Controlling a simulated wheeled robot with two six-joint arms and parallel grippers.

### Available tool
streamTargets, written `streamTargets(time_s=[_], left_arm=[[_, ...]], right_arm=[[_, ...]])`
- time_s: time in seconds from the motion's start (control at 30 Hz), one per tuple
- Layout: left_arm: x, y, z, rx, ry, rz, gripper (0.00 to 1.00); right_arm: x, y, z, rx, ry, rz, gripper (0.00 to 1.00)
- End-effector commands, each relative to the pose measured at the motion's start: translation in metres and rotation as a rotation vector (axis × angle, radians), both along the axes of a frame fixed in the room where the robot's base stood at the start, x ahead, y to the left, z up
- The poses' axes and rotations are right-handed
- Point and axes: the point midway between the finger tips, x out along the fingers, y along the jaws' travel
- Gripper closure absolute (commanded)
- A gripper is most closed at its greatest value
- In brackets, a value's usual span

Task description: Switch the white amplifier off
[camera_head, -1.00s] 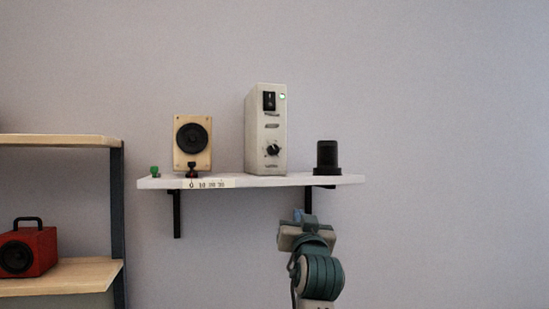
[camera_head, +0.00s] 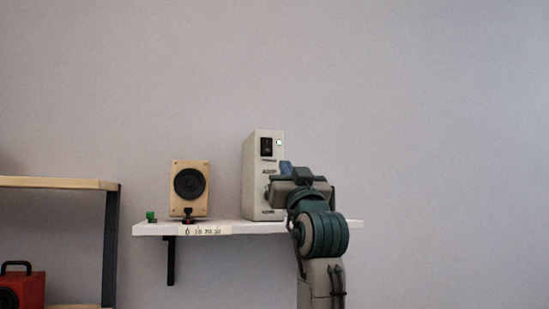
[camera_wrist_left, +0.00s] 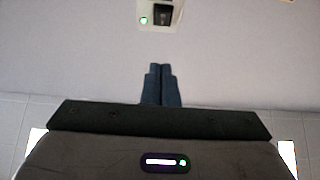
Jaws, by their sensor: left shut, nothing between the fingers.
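The white amplifier (camera_head: 251,190) stands upright on the wall shelf in the head view. Its black rocker switch (camera_head: 266,147) is near the top of the front, with a lit green light (camera_head: 279,143) beside it. My left gripper (camera_head: 286,167) is in front of the amplifier's right side, below the switch, and hides part of its front, including most of the knob. In the left wrist view, the blue fingers (camera_wrist_left: 161,85) are shut and empty, apart from the amplifier (camera_wrist_left: 149,25). The switch (camera_wrist_left: 162,15) and green light (camera_wrist_left: 143,20) show at the top edge. My right gripper is out of view.
The white shelf (camera_head: 155,229) also holds a wooden speaker (camera_head: 190,204) and a small green item (camera_head: 151,216) at left. A rack (camera_head: 60,183) with a red box-shaped device (camera_head: 30,289) stands further left. The wall right of my arm is clear.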

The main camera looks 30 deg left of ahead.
Motion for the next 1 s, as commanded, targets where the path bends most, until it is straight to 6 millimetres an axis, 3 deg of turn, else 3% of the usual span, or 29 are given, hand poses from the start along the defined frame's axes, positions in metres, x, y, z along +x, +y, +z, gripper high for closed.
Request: streamTargets(time_s=[0.17,0.57,0.73,1.0], left_arm=[[0.009,0.012,0.016,0.001,0.002,0.004,1.00],[0.053,0.064,0.068,0.001,0.003,0.004,1.00],[0.069,0.081,0.059,0.001,0.004,0.002,1.00],[0.077,0.090,0.054,0.001,0.001,0.001,1.00]], right_arm=[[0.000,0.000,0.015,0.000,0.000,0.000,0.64],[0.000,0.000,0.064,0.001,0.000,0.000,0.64],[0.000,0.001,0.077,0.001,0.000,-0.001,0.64],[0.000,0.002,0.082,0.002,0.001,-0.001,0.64]])
